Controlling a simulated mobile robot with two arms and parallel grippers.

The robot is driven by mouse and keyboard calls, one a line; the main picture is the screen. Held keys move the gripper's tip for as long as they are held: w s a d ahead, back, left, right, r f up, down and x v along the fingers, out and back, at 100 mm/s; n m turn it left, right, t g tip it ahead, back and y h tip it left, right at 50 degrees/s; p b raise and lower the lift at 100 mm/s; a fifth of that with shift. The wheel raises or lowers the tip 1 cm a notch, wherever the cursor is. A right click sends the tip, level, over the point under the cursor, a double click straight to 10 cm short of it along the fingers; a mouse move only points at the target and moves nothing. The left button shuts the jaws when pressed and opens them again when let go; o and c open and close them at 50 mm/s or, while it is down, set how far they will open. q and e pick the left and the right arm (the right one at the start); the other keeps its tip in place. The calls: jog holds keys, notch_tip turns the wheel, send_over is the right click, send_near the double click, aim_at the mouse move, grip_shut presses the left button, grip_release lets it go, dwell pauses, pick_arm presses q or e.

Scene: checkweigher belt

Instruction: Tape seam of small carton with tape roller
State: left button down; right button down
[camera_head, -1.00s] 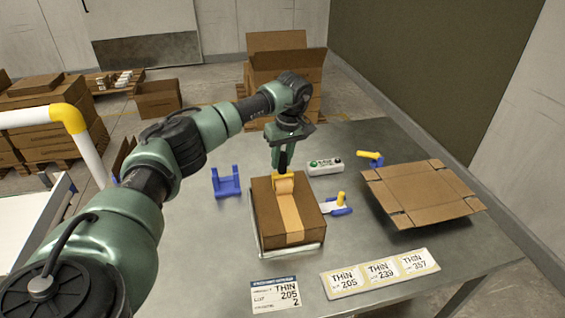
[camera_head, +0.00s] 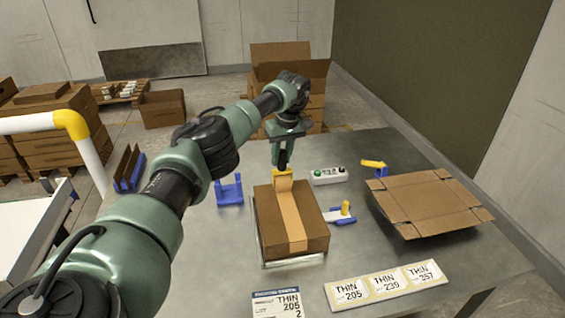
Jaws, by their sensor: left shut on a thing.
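A small closed brown carton (camera_head: 312,239) sits on a pale flat plate (camera_head: 293,262) on the grey table. A tan tape strip (camera_head: 292,222) runs along its top seam from the far edge to the near edge. My left gripper (camera_head: 282,167) is shut on the yellow tape roller (camera_head: 281,173) at the carton's far edge. The roller's lower part and its contact with the carton are partly hidden. My right gripper is not in view.
A blue cradle (camera_head: 230,192) stands left of the carton. A blue tool with a yellow knob (camera_head: 344,212) lies close on the right. A button box (camera_head: 328,176), an open flat carton (camera_head: 424,198) and label cards (camera_head: 386,285) are also on the table.

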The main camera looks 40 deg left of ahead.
pick_arm(q)
jog(key=shift+w+a, duration=0.35)
jog(key=shift+a, duration=0.05)
jog(key=shift+r, duration=0.1)
notch_tip(320, 180, up, 7)
jog(key=p, duration=0.6)
dwell(0.4)
